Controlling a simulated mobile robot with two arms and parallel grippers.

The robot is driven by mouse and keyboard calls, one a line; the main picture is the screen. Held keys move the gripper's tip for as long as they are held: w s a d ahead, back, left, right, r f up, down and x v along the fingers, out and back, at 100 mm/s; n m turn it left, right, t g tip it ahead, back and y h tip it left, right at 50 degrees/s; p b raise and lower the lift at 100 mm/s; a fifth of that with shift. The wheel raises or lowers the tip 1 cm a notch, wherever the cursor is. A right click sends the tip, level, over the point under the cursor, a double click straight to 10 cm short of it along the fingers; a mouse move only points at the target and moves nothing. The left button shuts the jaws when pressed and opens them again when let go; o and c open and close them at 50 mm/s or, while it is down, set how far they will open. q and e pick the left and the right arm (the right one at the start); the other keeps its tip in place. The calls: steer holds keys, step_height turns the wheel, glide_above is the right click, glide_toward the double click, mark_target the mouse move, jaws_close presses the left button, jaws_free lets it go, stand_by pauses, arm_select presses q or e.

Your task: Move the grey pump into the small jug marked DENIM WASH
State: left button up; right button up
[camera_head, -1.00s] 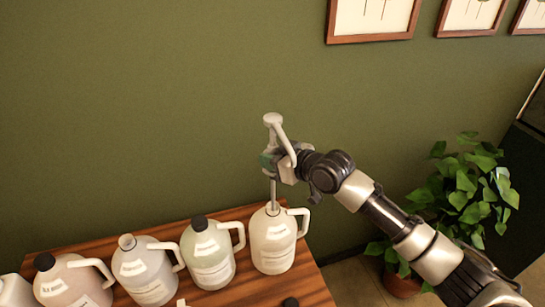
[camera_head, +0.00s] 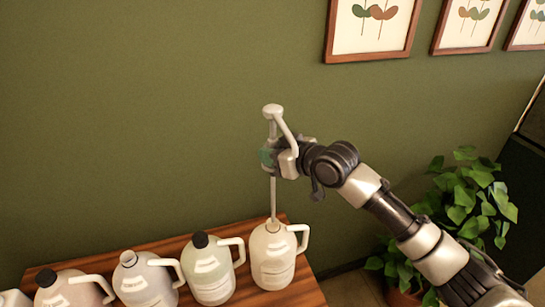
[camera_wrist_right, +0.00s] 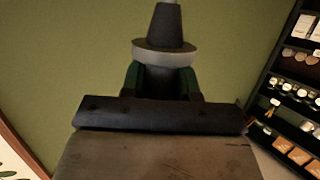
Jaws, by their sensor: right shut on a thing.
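The grey pump (camera_head: 273,192) is upright, with its head and curved spout above my right gripper (camera_head: 268,158). The gripper is shut on the pump's upper part, high above the jugs. The pump's thin tube reaches down to the open mouth of the rightmost jug (camera_head: 272,262); I cannot tell whether its tip is still inside. The wrist view shows the green fingers (camera_wrist_right: 165,84) and a dark piece with a grey collar between them. Another jug (camera_head: 146,285), further left, has an uncapped mouth. The labels are too small to read, so I cannot tell which is DENIM WASH. My left gripper is not in view.
Between these two stands a black-capped jug (camera_head: 207,275). Another black-capped jug (camera_head: 70,292) is at the left, cut by the frame's lower edge. All stand on a wooden table (camera_head: 308,288). A green plant (camera_head: 465,200) is at the right. The wall space above the jugs is clear.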

steer(key=shift+r, duration=0.15)
steer(key=shift+r, duration=1)
steer(key=shift+f, duration=0.1)
